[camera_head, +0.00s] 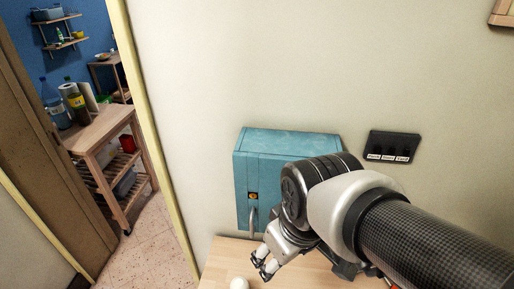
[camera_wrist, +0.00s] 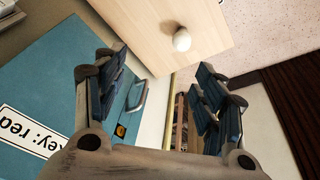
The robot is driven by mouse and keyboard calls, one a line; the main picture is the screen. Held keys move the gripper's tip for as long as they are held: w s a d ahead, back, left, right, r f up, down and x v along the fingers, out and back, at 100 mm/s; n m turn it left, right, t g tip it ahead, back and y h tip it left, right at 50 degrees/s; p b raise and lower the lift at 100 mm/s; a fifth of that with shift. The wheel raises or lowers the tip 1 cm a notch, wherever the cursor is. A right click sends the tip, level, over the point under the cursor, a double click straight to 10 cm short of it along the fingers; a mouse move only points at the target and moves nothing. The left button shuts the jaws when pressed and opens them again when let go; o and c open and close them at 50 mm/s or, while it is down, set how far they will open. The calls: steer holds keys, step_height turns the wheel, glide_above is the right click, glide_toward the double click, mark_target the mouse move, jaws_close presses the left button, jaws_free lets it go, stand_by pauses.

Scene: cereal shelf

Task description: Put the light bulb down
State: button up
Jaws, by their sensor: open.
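The white light bulb (camera_head: 239,284) is at the bottom edge of the head view, on the light wooden table top (camera_head: 228,262). It also shows in the wrist view (camera_wrist: 182,40), lying on the table (camera_wrist: 140,22), with a dark shadow or base part beside it. My gripper (camera_head: 264,264) is to the right of the bulb in the head view and apart from it. In the wrist view my gripper (camera_wrist: 160,85) has its two fingers spread wide, with nothing held between them. The bulb lies beyond the fingertips there.
A blue wall cabinet (camera_head: 243,190) with a handle and lock is close to my gripper; its "key: red" label (camera_wrist: 30,132) shows in the wrist view. A black labelled panel (camera_head: 393,146) hangs on the wall. A doorway at left shows a wooden cart (camera_head: 105,128).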

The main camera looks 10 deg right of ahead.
steer(key=s+d+r+m+t, duration=0.1)
steer(key=s+d+r+m, duration=0.1)
steer(key=s+m, duration=0.2)
steer(key=shift+s+d+r, duration=0.3)
steer(key=shift+s, duration=0.5)
steer(key=shift+f+b, duration=0.5)
